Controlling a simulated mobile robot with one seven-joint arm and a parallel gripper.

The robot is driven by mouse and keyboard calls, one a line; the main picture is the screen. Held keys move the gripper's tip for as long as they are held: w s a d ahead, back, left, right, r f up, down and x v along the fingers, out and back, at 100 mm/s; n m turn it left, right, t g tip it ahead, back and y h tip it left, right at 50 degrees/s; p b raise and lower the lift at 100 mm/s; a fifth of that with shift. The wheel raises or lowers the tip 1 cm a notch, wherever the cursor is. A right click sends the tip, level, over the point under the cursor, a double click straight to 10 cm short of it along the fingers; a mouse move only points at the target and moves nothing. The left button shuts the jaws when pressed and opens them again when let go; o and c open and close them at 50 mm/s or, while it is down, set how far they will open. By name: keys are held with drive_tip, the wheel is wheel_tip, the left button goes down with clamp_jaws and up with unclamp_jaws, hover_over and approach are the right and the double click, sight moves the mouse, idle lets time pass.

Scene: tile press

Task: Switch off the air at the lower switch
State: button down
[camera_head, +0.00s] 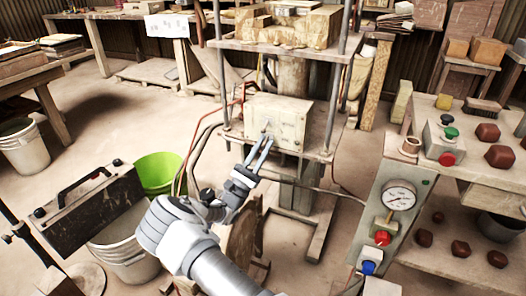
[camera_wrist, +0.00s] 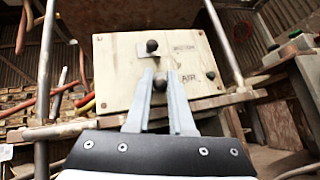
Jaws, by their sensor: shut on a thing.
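The pale switch box (camera_head: 290,112) stands on the press shelf, with its front face (camera_wrist: 112,85) filling the middle of the wrist view. The lower switch, beside the label AIR, has a dark knob (camera_wrist: 161,84). My gripper (camera_wrist: 162,76) has its two fingers closed around this lower knob, one on each side. In the head view my gripper (camera_head: 266,140) reaches the box front and hides the lower switch. The lower switch's on or off position cannot be told.
Upright press posts (camera_head: 220,60) flank the box. Hoses (camera_head: 200,140) hang to its left. A gauge panel (camera_head: 402,205) with red and blue buttons stands at the right. A green bucket (camera_head: 160,172) and a black toolbox (camera_head: 95,215) are at the left.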

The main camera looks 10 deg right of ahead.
drive_tip(key=shift+f, duration=0.1)
idle(0.3)
drive_tip(key=c, duration=1.1)
unclamp_jaws()
drive_tip(key=p+v, duration=0.1)
drive_tip(key=v, duration=1.6)
drive_tip(key=shift+a+f, duration=0.1)
drive_tip(key=shift+f, duration=0.15)
